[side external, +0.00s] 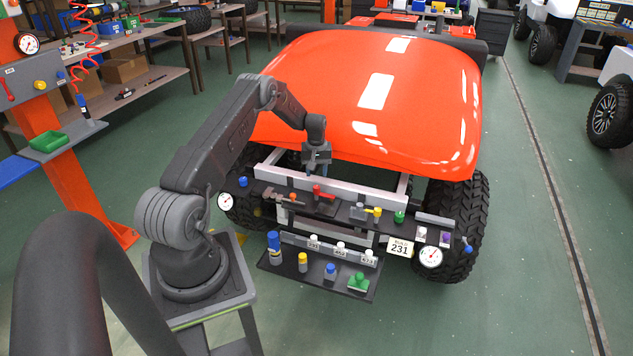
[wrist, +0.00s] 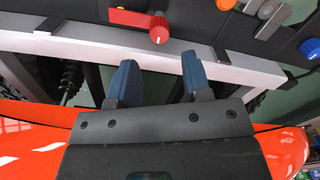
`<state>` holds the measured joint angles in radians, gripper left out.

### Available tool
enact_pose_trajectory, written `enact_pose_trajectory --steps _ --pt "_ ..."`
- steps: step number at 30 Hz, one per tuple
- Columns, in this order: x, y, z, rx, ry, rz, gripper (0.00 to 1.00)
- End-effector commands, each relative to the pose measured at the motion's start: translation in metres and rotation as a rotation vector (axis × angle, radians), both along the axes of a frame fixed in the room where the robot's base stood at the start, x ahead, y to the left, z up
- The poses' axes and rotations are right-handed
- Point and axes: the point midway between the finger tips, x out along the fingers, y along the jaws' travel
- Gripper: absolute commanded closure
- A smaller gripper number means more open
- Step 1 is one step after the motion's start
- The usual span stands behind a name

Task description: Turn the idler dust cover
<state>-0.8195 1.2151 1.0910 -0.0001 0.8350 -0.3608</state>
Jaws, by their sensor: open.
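My gripper (side external: 317,172) points down over the front frame of the cart, just ahead of the orange-red hood (side external: 375,90). In the wrist view its two blue fingers (wrist: 159,65) are apart with nothing between them. A red knob with a lever (side external: 319,192) sits on the dark front panel (side external: 340,212), just below the gripper in the side view. In the wrist view the red knob (wrist: 158,31) lies beyond the fingertips, with its lever pointing left. I cannot tell which part is the idler dust cover; none is labelled so.
A silver crossbar (wrist: 150,50) lies between fingers and panel in the wrist view. The panel also carries a yellow part (side external: 378,212) and a green part (side external: 399,217). A lower black shelf (side external: 318,280) holds several coloured pieces. A gauge (side external: 431,257) is at right.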

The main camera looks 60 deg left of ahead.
Motion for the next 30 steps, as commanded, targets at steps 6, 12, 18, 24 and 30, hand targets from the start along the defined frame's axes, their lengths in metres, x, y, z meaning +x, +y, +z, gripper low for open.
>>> enact_pose_trajectory --steps 6,12,18,24,30 --pt "0.0 -0.001 -0.032 -0.001 0.002 -0.002 0.55" --pt "0.0 -0.001 -0.061 -0.001 0.002 -0.002 0.55" --pt "0.0 -0.001 -0.072 0.001 0.0 -0.001 0.64" --pt "0.0 -0.001 -0.072 0.0 0.0 -0.002 0.83" --pt "0.0 -0.001 -0.072 -0.001 0.0 -0.147 0.84"
